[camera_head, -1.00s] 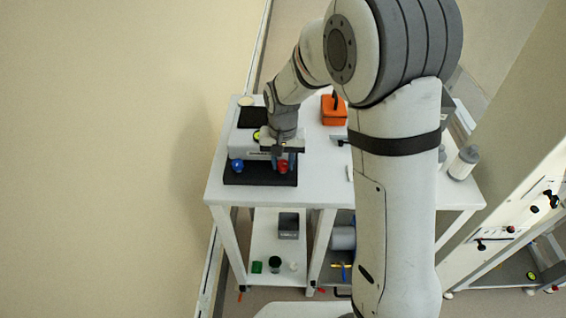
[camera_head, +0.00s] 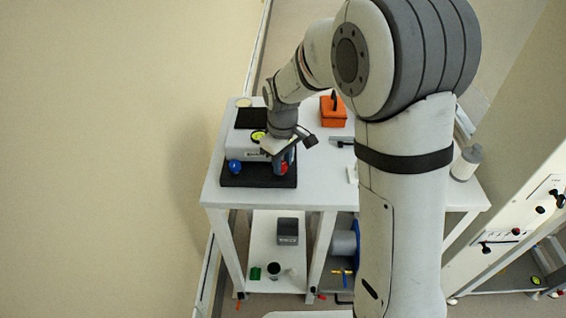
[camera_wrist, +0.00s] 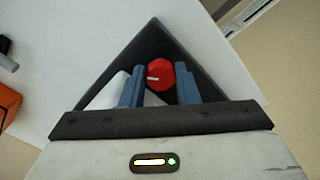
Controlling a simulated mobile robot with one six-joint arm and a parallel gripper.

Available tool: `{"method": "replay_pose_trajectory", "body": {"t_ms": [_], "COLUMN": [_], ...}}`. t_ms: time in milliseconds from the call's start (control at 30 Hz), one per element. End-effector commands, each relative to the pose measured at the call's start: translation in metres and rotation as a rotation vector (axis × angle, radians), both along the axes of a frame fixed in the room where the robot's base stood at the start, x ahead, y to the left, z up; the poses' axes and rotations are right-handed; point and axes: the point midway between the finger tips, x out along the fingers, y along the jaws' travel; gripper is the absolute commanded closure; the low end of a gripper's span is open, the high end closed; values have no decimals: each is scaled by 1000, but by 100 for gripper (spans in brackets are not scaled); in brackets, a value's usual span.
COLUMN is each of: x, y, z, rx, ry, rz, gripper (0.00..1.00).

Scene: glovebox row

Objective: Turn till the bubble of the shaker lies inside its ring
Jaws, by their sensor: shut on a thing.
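The shaker (camera_head: 242,149) is a white box on a dark base plate, near the left front of the white table. A blue knob (camera_head: 234,167) sits at its front left. A red knob (camera_head: 281,169) sits at its front right, and its white mark shows in the wrist view (camera_wrist: 160,76). The yellow-green bubble level (camera_head: 258,135) is on top, partly hidden by my wrist; the bubble is too small to place against its ring. My gripper (camera_head: 284,160) points down over the red knob, with its two blue fingers shut on it, also in the wrist view (camera_wrist: 160,84).
A black pad (camera_head: 251,118) and a pale disc (camera_head: 243,102) lie behind the shaker. An orange box (camera_head: 333,112) stands to the right at the back. A lower shelf (camera_head: 262,237) holds a grey box and small items. A wall runs close along the left.

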Motion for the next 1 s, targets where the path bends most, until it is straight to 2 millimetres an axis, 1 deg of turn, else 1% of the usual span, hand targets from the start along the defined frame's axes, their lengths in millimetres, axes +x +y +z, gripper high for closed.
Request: {"method": "replay_pose_trajectory", "body": {"t_ms": [100,333,867,900,1000], "x": [1,1,1,1,1], "y": [0,0,0,0,0], "z": [0,1,1,1,1], "rx": [1,1,1,1,0], "ry": [-2,-3,-3,-3,-3], "rz": [63,142,168,168,168], "gripper": [95,95,95,71,63]}}
